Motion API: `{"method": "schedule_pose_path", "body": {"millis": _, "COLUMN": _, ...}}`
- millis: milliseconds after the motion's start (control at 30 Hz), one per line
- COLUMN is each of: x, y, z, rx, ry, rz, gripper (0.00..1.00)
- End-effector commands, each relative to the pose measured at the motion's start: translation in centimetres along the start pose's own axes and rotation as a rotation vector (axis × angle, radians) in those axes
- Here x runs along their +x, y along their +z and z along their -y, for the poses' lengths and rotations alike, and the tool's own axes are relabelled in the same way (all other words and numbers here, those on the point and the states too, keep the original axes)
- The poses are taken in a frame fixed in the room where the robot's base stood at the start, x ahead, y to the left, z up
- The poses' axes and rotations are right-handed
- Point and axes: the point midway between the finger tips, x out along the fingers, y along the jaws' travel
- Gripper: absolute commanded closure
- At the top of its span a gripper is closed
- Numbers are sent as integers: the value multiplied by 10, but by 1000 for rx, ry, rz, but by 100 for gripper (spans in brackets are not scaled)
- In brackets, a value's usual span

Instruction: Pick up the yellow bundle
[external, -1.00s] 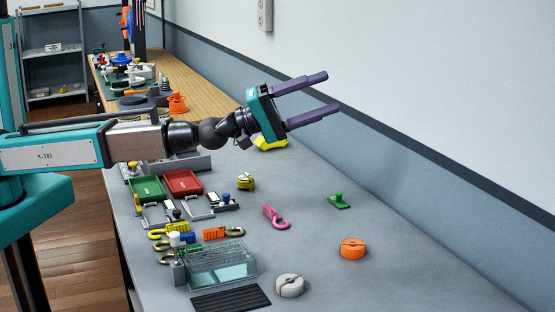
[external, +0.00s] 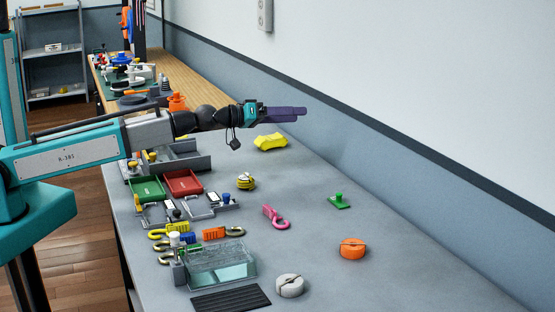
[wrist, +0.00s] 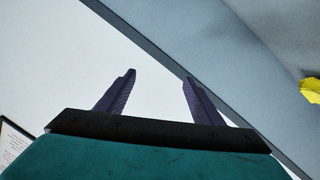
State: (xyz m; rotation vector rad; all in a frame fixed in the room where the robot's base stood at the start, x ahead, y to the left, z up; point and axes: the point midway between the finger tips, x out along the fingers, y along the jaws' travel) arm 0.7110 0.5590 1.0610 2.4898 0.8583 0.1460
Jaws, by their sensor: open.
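The yellow bundle (external: 270,142), a low lumpy all-yellow piece, lies on the grey bench near the wall in the external view. Part of a yellow thing, likely this bundle (wrist: 312,90), shows at the right edge of the wrist view. My gripper (external: 302,113) is open and empty, held level above the bench, higher than the bundle in the picture and with its fingers pointing right. In the wrist view both purple fingers (wrist: 159,76) stand apart with only wall between them.
A smaller yellow-and-black round piece (external: 246,182) sits nearer on the bench. A pink hook (external: 276,217), green knob (external: 339,201), orange disc (external: 352,248) and white disc (external: 289,285) lie around. Trays (external: 183,183) and a clear box (external: 221,264) stand left. The wall (external: 400,180) borders the bench.

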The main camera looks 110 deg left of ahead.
Motion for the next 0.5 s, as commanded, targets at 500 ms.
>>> {"method": "schedule_pose_path", "body": {"millis": 500, "x": -48, "y": -15, "z": 201, "rx": 305, "ry": -215, "rz": 150, "gripper": 39}}
